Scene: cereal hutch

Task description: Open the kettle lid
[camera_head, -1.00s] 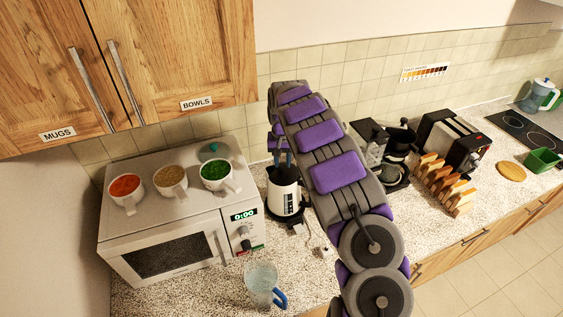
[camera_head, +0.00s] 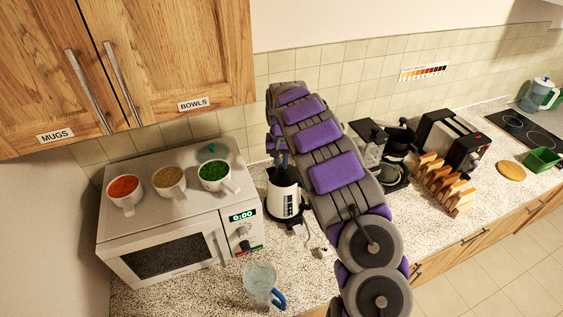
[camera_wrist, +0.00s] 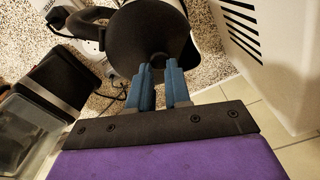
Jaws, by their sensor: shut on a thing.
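The white kettle (camera_head: 284,201) stands on the counter right of the microwave, with its black top partly hidden by my gripper (camera_head: 281,160). In the wrist view, the round black kettle lid (camera_wrist: 148,38) fills the upper middle. The two blue fingers of my gripper (camera_wrist: 161,78) are close together at the lid's near edge, shut on a small black tab (camera_wrist: 158,58) there. A black curved handle (camera_wrist: 92,17) shows left of the lid. I cannot tell how far the lid is raised.
A white microwave (camera_head: 180,247) with several filled mugs on top stands close left of the kettle. A clear jug (camera_head: 261,281) with a blue handle is in front. A toaster (camera_head: 452,140) and a rack of bread (camera_head: 443,184) are to the right. Cabinets (camera_head: 160,60) hang above left.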

